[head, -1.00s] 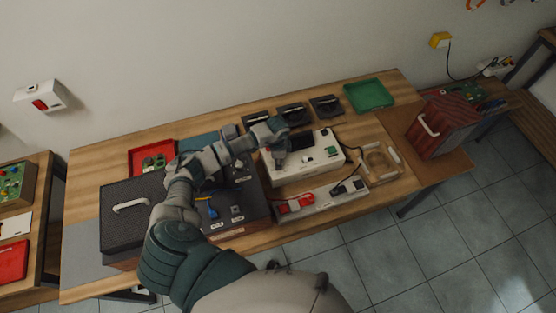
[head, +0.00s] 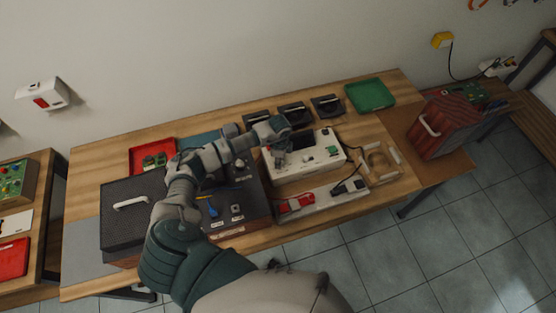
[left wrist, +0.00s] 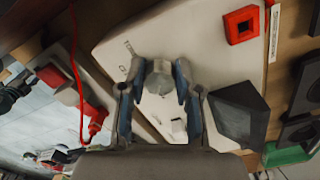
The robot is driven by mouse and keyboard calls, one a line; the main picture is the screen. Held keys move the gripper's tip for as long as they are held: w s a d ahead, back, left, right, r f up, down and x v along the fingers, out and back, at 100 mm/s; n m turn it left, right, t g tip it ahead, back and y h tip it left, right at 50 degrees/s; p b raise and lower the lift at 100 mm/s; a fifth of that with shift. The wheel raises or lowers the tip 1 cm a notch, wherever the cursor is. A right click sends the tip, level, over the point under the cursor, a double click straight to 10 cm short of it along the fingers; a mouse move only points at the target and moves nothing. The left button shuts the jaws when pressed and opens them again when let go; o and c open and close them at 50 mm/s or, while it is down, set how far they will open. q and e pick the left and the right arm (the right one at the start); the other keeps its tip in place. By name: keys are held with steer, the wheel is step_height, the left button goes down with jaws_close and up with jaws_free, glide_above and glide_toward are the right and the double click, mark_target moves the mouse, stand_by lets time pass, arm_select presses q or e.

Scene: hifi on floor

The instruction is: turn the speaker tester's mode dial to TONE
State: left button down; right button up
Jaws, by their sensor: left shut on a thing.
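The speaker tester is a white box (head: 325,156) on the bench, right of the dark panel, with a dark raised screen (head: 302,140). My left gripper (head: 279,160) reaches down onto its left part, and in the head view the hand hides the dial. In the left wrist view, the mode dial is a round grey knob (left wrist: 161,80) on the white face (left wrist: 195,45). My left gripper (left wrist: 160,84) is shut on this knob, one finger on each side. My right gripper is not in view.
A tray with a red device (head: 296,204) lies in front of the tester. A wooden-framed holder (head: 382,163) is at its right. Several black trays (head: 293,113) and a green tray (head: 370,94) stand behind. A dark speaker (head: 140,213) fills the bench's left.

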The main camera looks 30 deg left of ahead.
arm_select(q)
steer(key=m, duration=0.4)
steer(key=shift+w+d+r+m, duration=0.2)
steer(key=shift+w+d+m, duration=0.05)
steer(key=shift+w+m, duration=0.15)
steer(key=m+b, duration=0.1)
steer(key=m, duration=0.4)
steer(key=shift+b, duration=0.3)
steer(key=m+b, duration=0.1)
steer(key=m, duration=0.4)
steer(key=shift+d+f+m, duration=0.1)
steer(key=shift+m, duration=0.3)
steer(key=m+b, duration=0.2)
steer(key=m, duration=0.3)
steer(key=shift+f+m+b, duration=0.1)
steer(key=shift+m+b, duration=0.2)
steer(key=shift+m, duration=0.6)
steer(key=shift+s+m+b, duration=0.1)
steer(key=shift+m+b, duration=0.3)
steer(key=shift+m, duration=0.4)
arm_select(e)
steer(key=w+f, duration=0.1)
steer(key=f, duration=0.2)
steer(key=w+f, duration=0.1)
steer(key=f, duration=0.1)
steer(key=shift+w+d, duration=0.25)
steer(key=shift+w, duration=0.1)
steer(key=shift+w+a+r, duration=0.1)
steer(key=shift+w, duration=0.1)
